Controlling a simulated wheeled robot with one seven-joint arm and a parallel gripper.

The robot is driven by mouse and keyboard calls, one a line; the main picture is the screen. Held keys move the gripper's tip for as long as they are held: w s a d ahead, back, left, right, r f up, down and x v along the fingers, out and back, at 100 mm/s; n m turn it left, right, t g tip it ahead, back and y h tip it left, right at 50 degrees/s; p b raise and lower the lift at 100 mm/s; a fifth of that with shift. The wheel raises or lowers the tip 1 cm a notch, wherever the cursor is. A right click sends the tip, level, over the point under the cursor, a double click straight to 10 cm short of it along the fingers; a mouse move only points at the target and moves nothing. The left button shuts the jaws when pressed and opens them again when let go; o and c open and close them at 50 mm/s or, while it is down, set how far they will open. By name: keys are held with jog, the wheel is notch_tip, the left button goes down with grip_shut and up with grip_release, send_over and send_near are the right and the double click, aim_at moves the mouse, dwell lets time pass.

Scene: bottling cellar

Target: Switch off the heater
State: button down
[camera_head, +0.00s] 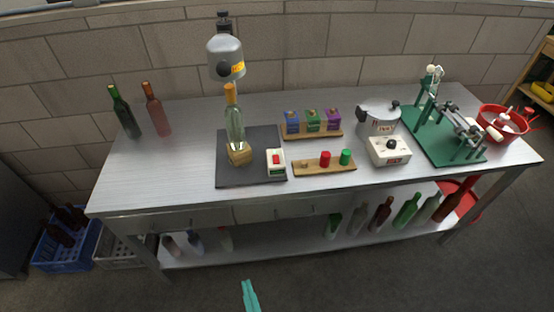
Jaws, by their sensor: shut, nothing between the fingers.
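A grey heater head (226,58) with a yellow label hangs on a stand above a clear bottle (234,125) in a wooden block. A white switch box (276,162) with a red rocker sits at the right edge of the dark base plate (257,145). I cannot tell from here which way the rocker is tipped. A white box with a black knob (390,146) stands in front of a lidded metal pot (379,121) to the right. My teal gripper (249,296) is shut and empty at the bottom of the picture, apart from the table and well short of the switch box.
A wooden strip with red and green pieces (325,163) lies just right of the switch box. Behind are coloured boxes (312,121). A green machine (449,125) and red bowl (502,121) stand right, two bottles (140,110) left. The floor before the table is clear.

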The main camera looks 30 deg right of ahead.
jog(key=w+d+r+m+h, duration=0.1)
jog(key=w+d+r, duration=0.6)
jog(key=w+d, duration=0.3)
jog(key=w+d+r+m+h, duration=0.1)
jog(key=w+d+r+h, duration=0.1)
jog(key=w+d+r, duration=0.6)
jog(key=w+d, duration=0.1)
jog(key=d, duration=0.2)
jog(key=shift+w+d, duration=0.2)
jog(key=shift+w, duration=0.15)
send_over(277, 164)
jog(key=shift+s+a+f, duration=0.1)
jog(key=shift+s+f, duration=0.25)
jog(key=shift+f, duration=0.25)
notch_tip(277, 164, down, 2)
jog(key=shift+w+f, duration=0.1)
jog(key=shift+f, duration=0.15)
jog(key=shift+w+f, duration=0.1)
jog(key=shift+f, duration=0.7)
jog(key=shift+w+f, duration=0.1)
jog(key=shift+f, duration=0.1)
jog(key=shift+r, duration=0.1)
